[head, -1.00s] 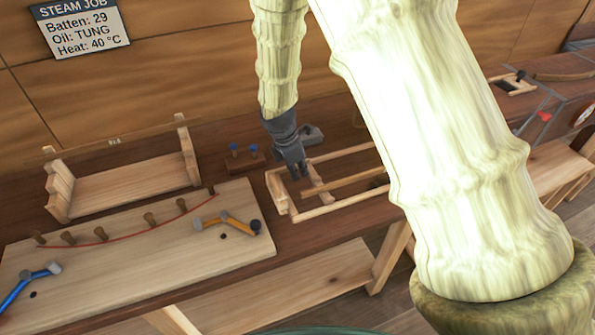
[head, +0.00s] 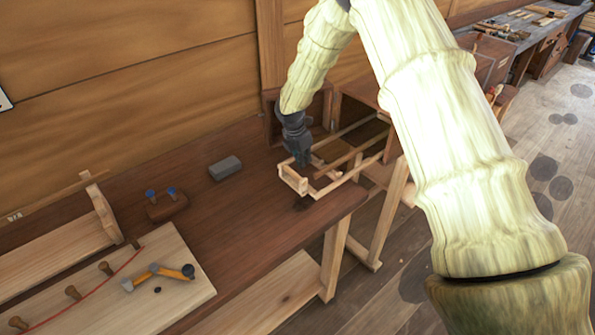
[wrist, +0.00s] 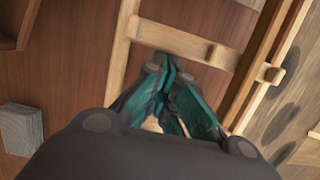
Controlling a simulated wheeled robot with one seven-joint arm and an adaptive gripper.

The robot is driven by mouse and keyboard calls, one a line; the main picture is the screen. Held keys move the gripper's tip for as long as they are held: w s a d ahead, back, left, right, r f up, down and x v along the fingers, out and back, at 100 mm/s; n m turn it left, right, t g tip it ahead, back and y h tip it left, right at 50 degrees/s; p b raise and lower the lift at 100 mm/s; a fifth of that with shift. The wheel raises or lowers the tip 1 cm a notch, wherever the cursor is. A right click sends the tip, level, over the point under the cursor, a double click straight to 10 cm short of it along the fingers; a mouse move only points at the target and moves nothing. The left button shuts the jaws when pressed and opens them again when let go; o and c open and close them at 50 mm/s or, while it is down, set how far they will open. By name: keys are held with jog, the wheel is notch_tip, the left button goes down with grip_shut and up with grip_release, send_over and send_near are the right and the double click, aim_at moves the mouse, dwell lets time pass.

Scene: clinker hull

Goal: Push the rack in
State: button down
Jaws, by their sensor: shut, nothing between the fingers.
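The rack (head: 333,188) is a pale wooden frame with long rails and a raised end piece (head: 292,180). It lies at the right end of the dark workbench, and its far part runs behind my arm. My gripper (head: 303,161) is shut and empty, pointing down within the rack's near end. In the wrist view, the closed fingers (wrist: 172,85) are close to a crossbar of the rack (wrist: 190,45), with long rails on both sides. I cannot tell whether they touch it. Where the rack's far end sits is hidden.
A dark wooden box (head: 313,112) stands at the back by the wall. A grey block (head: 225,168) and a small wooden block with blue pegs (head: 166,203) lie left of the rack. An orange-handled tool (head: 158,272) lies on a pale board (head: 135,295).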

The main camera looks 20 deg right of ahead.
jog(key=w+d, duration=0.3)
jog(key=d, duration=0.4)
jog(key=w+d, duration=0.3)
jog(key=d, duration=0.4)
jog(key=shift+d, duration=0.3)
jog(key=shift+r, duration=0.15)
